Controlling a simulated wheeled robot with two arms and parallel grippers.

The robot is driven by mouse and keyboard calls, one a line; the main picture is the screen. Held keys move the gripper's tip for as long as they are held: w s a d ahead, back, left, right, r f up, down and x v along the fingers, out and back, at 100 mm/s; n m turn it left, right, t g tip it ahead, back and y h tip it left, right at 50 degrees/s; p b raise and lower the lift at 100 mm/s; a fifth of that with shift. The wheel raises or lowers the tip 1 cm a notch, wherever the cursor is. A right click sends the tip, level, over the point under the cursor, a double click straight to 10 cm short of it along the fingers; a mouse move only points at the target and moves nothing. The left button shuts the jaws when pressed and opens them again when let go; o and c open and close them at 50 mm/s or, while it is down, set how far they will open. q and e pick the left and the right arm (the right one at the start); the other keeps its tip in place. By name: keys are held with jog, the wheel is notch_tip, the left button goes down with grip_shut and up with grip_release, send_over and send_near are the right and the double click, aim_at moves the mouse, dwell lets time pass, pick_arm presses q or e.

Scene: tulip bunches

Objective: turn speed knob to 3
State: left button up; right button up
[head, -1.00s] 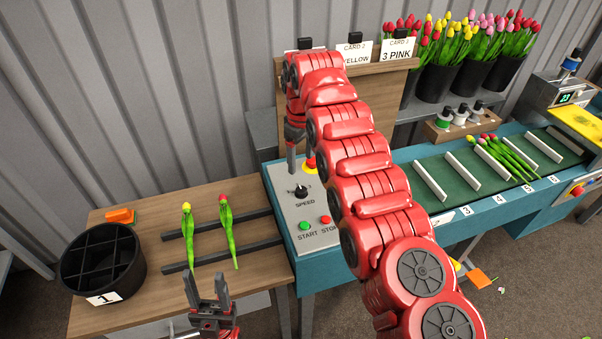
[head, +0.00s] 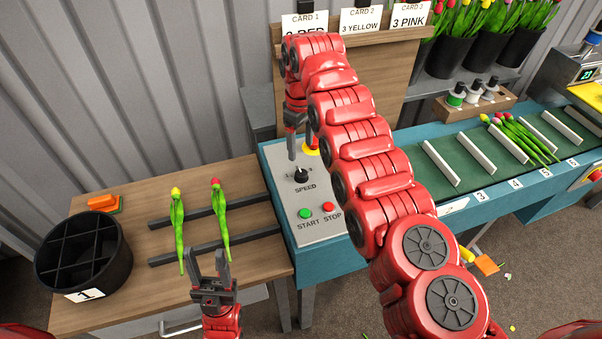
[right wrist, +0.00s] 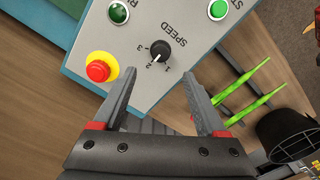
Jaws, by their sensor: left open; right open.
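The black speed knob (head: 301,176) stands on the grey control panel (head: 318,229), above the word SPEED. In the right wrist view the knob (right wrist: 160,50) shows the marks 1, 2 and 3 around it; its pale pointer mark is near 1 and 2, too small to read surely. My right gripper (head: 297,148) points down just above and behind the knob in the head view. In the right wrist view my right gripper (right wrist: 160,78) is open and empty, the knob lying just beyond its fingertips. My left gripper (head: 209,262) is open and empty by the wooden table's front.
A red button on yellow (right wrist: 98,70) sits near the knob. The green START (head: 305,213) and red STOP (head: 328,207) buttons are in front. Two tulips (head: 221,220) lie on dark rails beside a round black bin (head: 92,290). The conveyor (head: 470,165) runs right.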

aim_at(301, 172)
notch_tip(301, 172, down, 9)
jog(key=shift+s+f+p, duration=0.1)
jog(key=shift+f+p, duration=0.1)
jog(key=shift+p, duration=0.95)
grip_shut()
